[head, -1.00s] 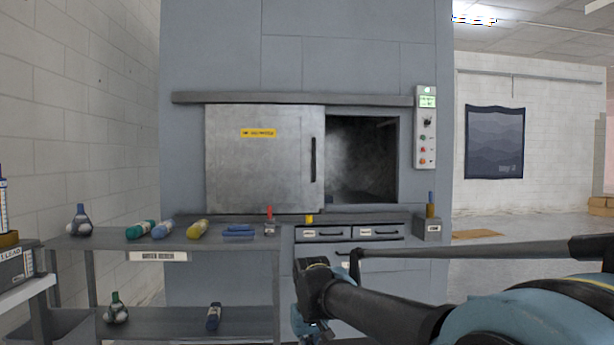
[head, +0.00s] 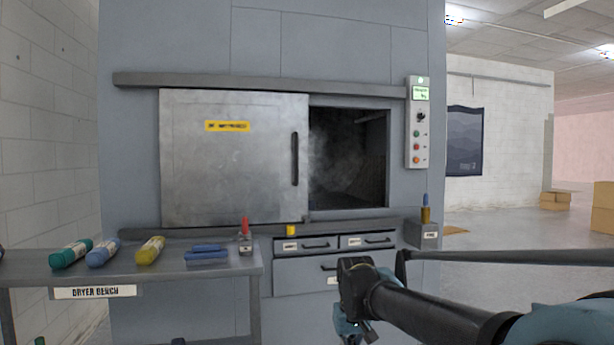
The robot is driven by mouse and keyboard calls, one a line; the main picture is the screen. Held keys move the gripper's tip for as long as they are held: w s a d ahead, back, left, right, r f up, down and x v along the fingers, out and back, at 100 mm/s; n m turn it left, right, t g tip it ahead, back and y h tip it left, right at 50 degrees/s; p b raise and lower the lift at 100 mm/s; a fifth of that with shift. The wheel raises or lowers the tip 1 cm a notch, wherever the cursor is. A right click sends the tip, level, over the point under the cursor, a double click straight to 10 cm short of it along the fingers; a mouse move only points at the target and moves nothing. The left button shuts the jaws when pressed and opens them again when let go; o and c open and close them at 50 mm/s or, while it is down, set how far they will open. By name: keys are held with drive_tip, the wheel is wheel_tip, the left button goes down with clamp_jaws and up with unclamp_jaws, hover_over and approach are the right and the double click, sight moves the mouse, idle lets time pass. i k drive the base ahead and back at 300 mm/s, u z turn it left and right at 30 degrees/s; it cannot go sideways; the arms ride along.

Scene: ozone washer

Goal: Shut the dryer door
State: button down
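The dryer door (head: 225,160) is a grey metal sliding panel with a yellow label and a black vertical handle (head: 295,158) near its right edge. It hangs under a horizontal rail (head: 260,86) and stands to the left. The dryer opening (head: 348,158) to its right is uncovered, dark inside with some haze. My gripper (head: 350,325) is low in the picture, below and right of the handle and apart from the door. Its fingers are small and partly hidden, so I cannot tell whether they are open.
A control panel (head: 419,122) with buttons is right of the opening. A dryer bench (head: 220,272) with bottles and blue cloths stands in front at left. Drawers (head: 335,243) sit below the opening. A small grey box (head: 422,235) is at right. Open floor (head: 500,265) lies farther right.

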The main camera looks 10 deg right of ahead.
sight(226, 156)
drive_tip(key=u, duration=0.05)
drive_tip(key=i, duration=0.9)
drive_tip(key=u, duration=0.25)
